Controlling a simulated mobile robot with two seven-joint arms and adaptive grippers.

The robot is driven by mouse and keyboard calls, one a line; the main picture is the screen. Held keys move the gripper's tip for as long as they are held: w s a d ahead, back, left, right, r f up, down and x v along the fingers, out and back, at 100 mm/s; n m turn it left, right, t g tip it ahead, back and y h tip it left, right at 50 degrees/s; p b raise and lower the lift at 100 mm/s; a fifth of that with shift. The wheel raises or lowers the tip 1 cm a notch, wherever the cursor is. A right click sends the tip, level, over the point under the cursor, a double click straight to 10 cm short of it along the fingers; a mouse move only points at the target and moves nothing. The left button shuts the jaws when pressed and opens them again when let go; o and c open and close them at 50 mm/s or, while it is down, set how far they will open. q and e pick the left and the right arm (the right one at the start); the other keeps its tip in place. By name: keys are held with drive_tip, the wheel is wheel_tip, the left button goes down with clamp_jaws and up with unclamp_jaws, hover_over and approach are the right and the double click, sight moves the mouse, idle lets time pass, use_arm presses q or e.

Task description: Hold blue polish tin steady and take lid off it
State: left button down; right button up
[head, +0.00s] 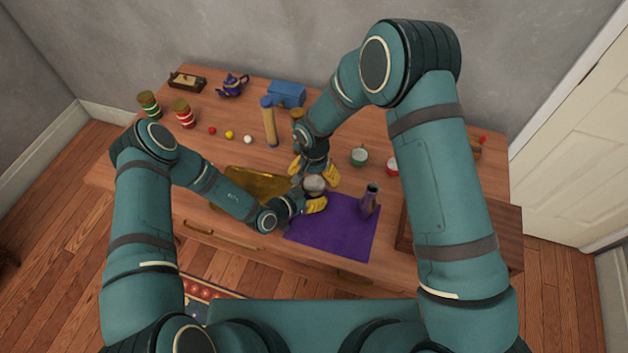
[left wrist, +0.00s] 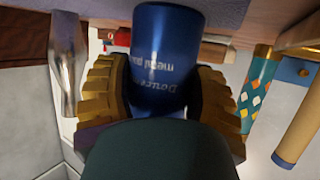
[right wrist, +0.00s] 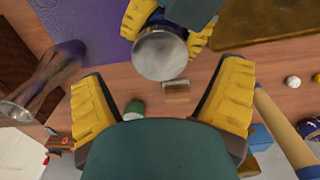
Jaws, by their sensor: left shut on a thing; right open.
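The blue polish tin (left wrist: 165,50) is held between the two yellow fingers of my left gripper (left wrist: 160,92), which is shut on it. The tin's lettering is upside down in the left wrist view. Its round silver lid (right wrist: 160,54) faces the right wrist camera and sits on the tin. In the head view the lid (head: 314,184) shows near the purple cloth's upper left corner, with my left gripper (head: 308,197) beside it. My right gripper (head: 313,172) is open and close to the lid. In the right wrist view its spread fingers (right wrist: 160,95) are apart from the lid.
A purple cloth (head: 330,235) bears a dark vase (head: 369,200) to the right. A golden tray (head: 258,184) lies left. A wooden-coloured roller (head: 269,122), blue box (head: 287,92), teapot (head: 232,85), small balls and jars stand farther back. A green-and-white pot (head: 359,156) stands right of my right gripper.

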use_arm(q)
drive_tip(key=shift+c, duration=0.5)
unclamp_jaws()
drive_tip(key=shift+a, duration=0.1)
